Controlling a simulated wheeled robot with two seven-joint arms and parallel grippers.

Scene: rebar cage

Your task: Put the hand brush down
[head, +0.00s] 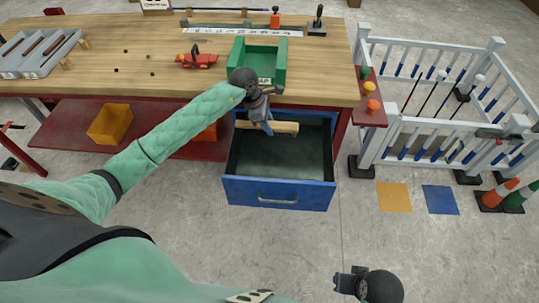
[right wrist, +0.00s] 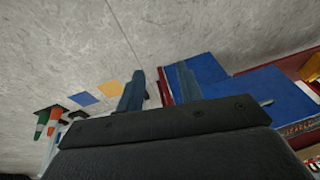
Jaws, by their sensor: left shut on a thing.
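The hand brush (head: 285,128) shows as a light wooden bar lying crosswise at the back of the open blue drawer (head: 277,190). My left gripper (head: 267,128) reaches down from above and is shut on the middle of the brush. The fingers cover part of it, and its bristles are not clear. I cannot tell whether the brush touches the drawer floor or hangs above it. My right gripper (head: 347,284) is low at the front, away from the drawer. In the right wrist view its fingers (right wrist: 159,88) stand apart with nothing between them.
The workbench (head: 130,70) holds a green bin (head: 240,64), a red tool (head: 197,60) and a grey tray (head: 38,62). A yellow bin (head: 109,124) sits on the lower shelf. A white railing (head: 425,122) and cones (head: 499,192) stand at right. The rest of the drawer looks empty.

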